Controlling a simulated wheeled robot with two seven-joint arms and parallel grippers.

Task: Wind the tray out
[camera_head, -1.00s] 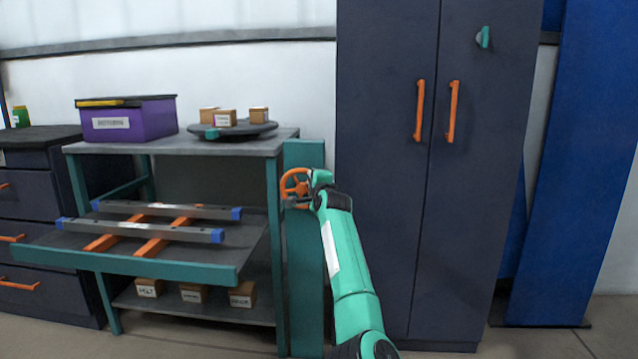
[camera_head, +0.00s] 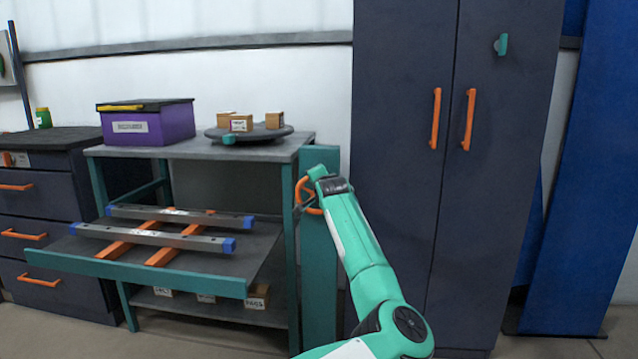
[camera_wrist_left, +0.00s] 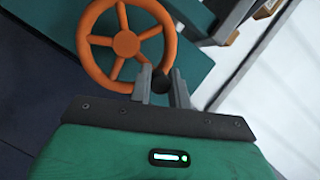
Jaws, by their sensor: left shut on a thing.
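An orange handwheel (camera_head: 301,188) is at the side of the workbench, on a teal upright panel (camera_head: 321,255). It also shows in the left wrist view (camera_wrist_left: 126,43), with spokes and a dark knob (camera_wrist_left: 161,84) at its rim. My left gripper (camera_wrist_left: 161,80) is shut on the knob. In the head view my left gripper (camera_head: 311,200) partly covers the wheel. The tray (camera_head: 150,278), dark with a teal front edge, sticks out from the workbench below its top. Orange bars and grey blue-ended rails lie on it. My right gripper is not in view.
The workbench top (camera_head: 200,151) bears a purple box (camera_head: 150,124) and a dark turntable (camera_head: 250,134) with small cartons. A lower shelf holds more cartons. A tall dark cabinet (camera_head: 400,200) stands close on the right, and a drawer unit (camera_head: 35,190) on the left.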

